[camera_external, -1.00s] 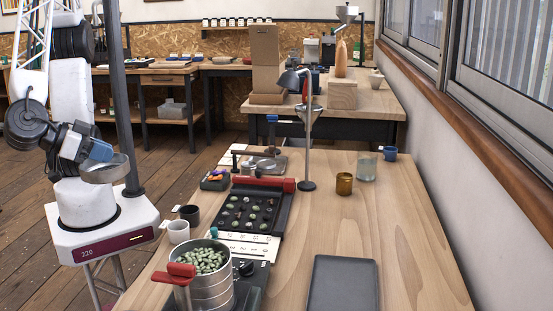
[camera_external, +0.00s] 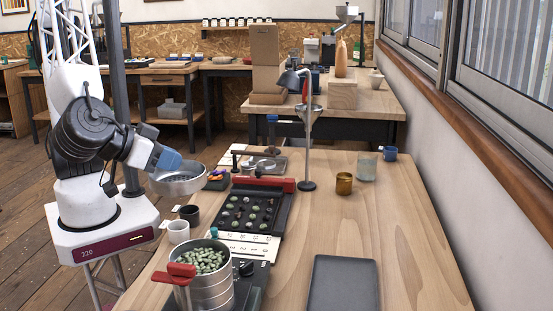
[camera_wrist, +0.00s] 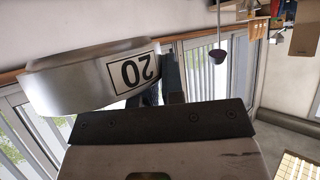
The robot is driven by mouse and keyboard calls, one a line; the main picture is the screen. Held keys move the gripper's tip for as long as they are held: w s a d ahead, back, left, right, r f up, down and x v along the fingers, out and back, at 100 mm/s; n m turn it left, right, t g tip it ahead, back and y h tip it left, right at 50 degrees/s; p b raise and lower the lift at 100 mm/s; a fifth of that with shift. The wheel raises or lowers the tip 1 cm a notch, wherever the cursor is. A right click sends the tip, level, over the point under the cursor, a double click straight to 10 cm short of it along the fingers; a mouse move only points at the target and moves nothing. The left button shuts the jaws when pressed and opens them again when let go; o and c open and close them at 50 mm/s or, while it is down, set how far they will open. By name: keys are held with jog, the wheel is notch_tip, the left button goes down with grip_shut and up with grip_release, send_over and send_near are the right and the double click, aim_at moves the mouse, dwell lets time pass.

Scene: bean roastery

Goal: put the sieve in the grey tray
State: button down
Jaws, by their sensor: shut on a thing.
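The sieve (camera_external: 178,181) is a round, shallow metal ring at the left, held in the air beside the table's left edge. My gripper (camera_external: 165,161) is shut on the sieve's rim. In the wrist view the sieve (camera_wrist: 80,79) shows as a silver ring with a white label reading 20, upside down. My gripper also shows there (camera_wrist: 170,85), its fingertips partly hidden behind the sieve. The grey tray (camera_external: 343,286) lies flat and empty on the wooden table at the front right.
Between sieve and tray stand a white cup (camera_external: 178,232), a dark cup (camera_external: 190,215), a black bean board (camera_external: 254,210) and a steel canister of green beans (camera_external: 208,275).

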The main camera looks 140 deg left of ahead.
jog(key=w+a+n+g, duration=0.1)
jog(key=w+a, duration=0.9)
jog(key=a, duration=0.4)
jog(key=n+g, duration=0.1)
send_over(327, 262)
notch_tip(327, 262, down, 2)
notch_tip(327, 262, down, 11)
jog(key=shift+f, duration=0.15)
jog(key=shift+w, duration=0.1)
notch_tip(327, 262, down, 6)
jog(key=shift+f, duration=0.15)
jog(key=shift+f, duration=1.85)
jog(key=shift+f, duration=0.7)
